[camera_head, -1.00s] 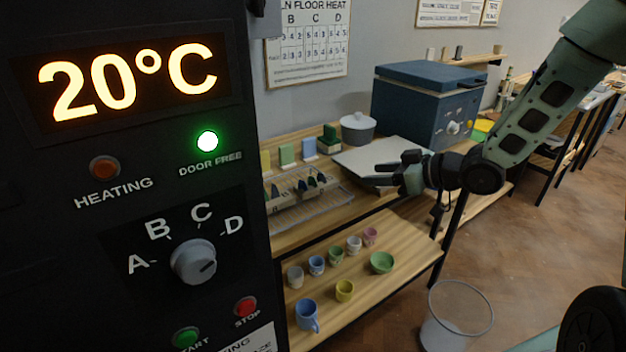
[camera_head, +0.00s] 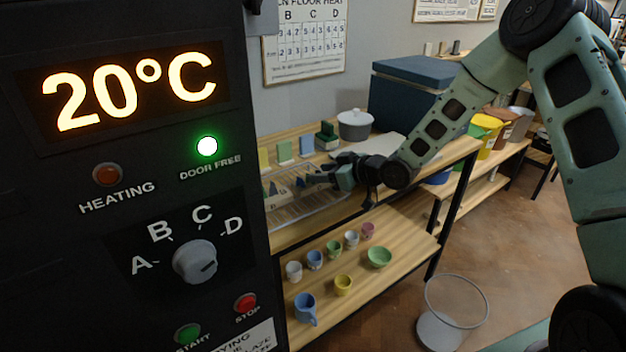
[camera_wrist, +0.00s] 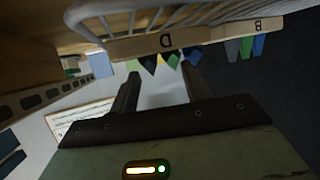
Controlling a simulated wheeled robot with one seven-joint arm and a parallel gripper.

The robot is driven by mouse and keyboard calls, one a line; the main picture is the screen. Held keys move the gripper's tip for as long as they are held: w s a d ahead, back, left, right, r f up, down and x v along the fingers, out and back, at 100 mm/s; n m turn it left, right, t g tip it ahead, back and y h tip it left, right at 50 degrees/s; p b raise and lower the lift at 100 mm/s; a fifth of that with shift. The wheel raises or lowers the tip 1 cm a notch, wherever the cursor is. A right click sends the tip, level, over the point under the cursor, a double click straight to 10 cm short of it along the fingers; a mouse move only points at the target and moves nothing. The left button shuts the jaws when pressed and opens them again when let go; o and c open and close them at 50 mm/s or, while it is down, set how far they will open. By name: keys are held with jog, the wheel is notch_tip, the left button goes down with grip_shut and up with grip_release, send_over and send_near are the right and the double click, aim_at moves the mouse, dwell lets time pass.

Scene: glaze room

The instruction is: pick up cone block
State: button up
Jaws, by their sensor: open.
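Cone blocks (camera_head: 280,196) stand on a wire rack (camera_head: 298,212) on the upper wooden shelf, with dark cones on them; my gripper partly hides them. In the wrist view, which looks upside down, a pale block marked D (camera_wrist: 140,45) carries dark, green, yellow and blue cones. A second block marked B (camera_wrist: 262,25) lies to its right, with grey, green and blue cones. My gripper (camera_head: 312,178) is at the right end of the blocks. Its open fingers (camera_wrist: 160,82) point toward the D block, with nothing between them.
Coloured tiles (camera_head: 285,153) and a grey lidded pot (camera_head: 355,125) stand behind the rack. Several cups (camera_head: 315,260) and a green bowl (camera_head: 379,257) are on the lower shelf. The dark kiln panel (camera_head: 120,220) fills the left.

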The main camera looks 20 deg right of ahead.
jog(key=shift+w+a+f, duration=0.3)
jog(key=shift+w+a, duration=0.1)
jog(key=shift+w, duration=0.15)
jog(key=c, duration=0.7)
jog(key=shift+o, duration=0.2)
